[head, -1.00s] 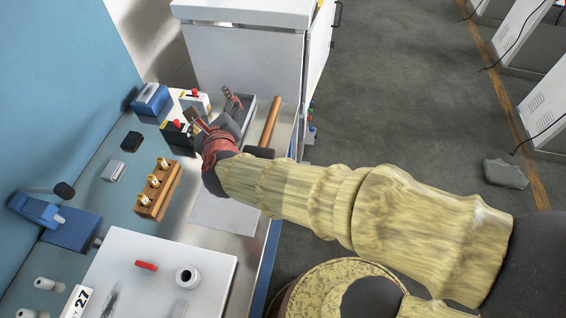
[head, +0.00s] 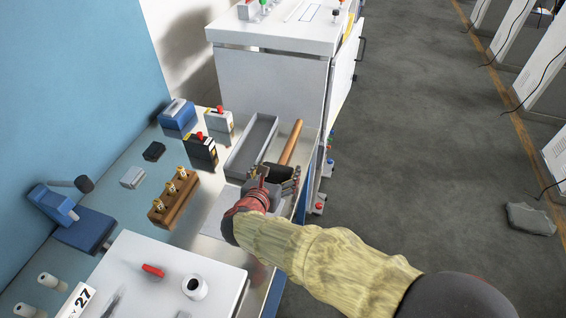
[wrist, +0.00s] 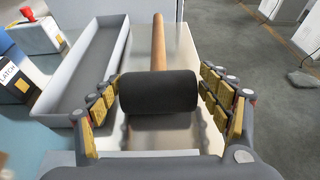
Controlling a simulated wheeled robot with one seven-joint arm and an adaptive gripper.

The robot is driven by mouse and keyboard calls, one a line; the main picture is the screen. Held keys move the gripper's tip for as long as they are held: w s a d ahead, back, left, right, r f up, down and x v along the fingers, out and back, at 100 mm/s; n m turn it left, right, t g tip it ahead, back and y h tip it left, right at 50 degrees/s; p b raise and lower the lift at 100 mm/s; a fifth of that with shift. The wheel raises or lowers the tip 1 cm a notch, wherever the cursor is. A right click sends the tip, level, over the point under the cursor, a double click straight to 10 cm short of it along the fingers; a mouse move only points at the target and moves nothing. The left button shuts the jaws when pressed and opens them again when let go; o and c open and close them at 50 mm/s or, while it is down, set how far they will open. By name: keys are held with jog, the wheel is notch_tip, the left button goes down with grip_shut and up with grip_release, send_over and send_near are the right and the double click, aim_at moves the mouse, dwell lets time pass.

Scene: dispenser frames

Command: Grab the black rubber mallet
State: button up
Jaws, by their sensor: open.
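The black rubber mallet lies on the metal table with its wooden handle (head: 291,142) pointing away from me. In the wrist view its black head (wrist: 159,91) lies crosswise between my two fingers, and the handle (wrist: 158,42) runs up the picture. My gripper (wrist: 160,100) is open, with one padded finger on each side of the head and a visible gap at each side. In the head view my gripper (head: 275,182) is at the near end of the mallet and partly hides its head.
A grey tray (head: 236,163) stands close to the left of the mallet; it also shows in the wrist view (wrist: 122,45). A black box with a red button (head: 201,150) and a wooden block with brass pieces (head: 157,213) stand further left. The table's right edge is close.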

aim_at(281, 161)
jog(key=b+x, duration=0.2)
jog(key=x, duration=0.3)
jog(key=shift+w+a+r, duration=0.1)
jog(key=shift+w, duration=0.05)
jog(key=c, duration=1.4)
jog(key=shift+r, duration=0.1)
jog(key=shift+c, duration=0.2)
jog(key=shift+r, duration=0.1)
